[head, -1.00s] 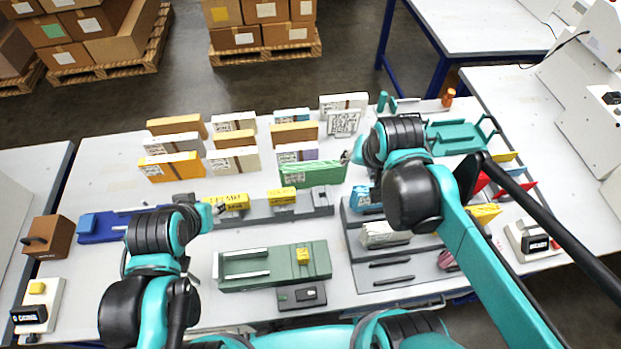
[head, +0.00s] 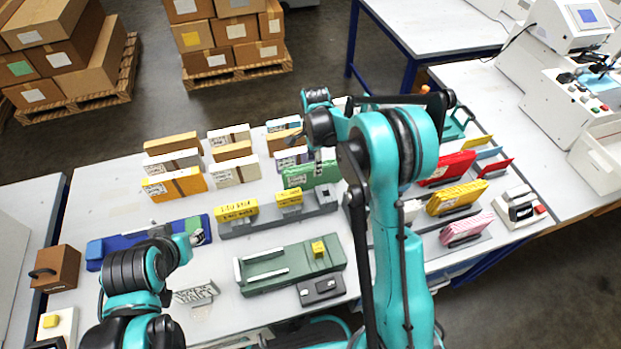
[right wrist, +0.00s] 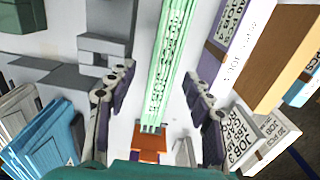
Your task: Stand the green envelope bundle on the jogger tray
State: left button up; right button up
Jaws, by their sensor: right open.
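The green envelope bundle (head: 310,174) stands upright on the white table, at the front right of the rows of bundles. In the right wrist view the green bundle (right wrist: 168,65) runs lengthwise between my spread fingers. My right gripper (right wrist: 158,105) is open around it, with a gap on both sides. In the head view my right gripper (head: 319,157) is just above the bundle, partly hidden by my arm. The green tray with white rails and a yellow block (head: 290,268) lies front centre; I cannot tell whether it is the jogger tray. My left gripper (head: 198,237) is beside the blue tray (head: 115,247).
A purple-white bundle (right wrist: 232,45) stands close beside the green one. A grey rack with yellow labels (head: 275,218) stands in front. Red (head: 447,168) and yellow (head: 456,198) bundles stand at right. A brown block (head: 57,268) is at far left.

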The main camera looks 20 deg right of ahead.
jog(key=f+b, duration=0.1)
jog(key=f, duration=0.2)
jog(key=f+b, duration=0.1)
jog(key=f, duration=0.3)
jog(key=shift+w+a+f, duration=0.1)
jog(key=shift+w, duration=0.1)
grip_shut()
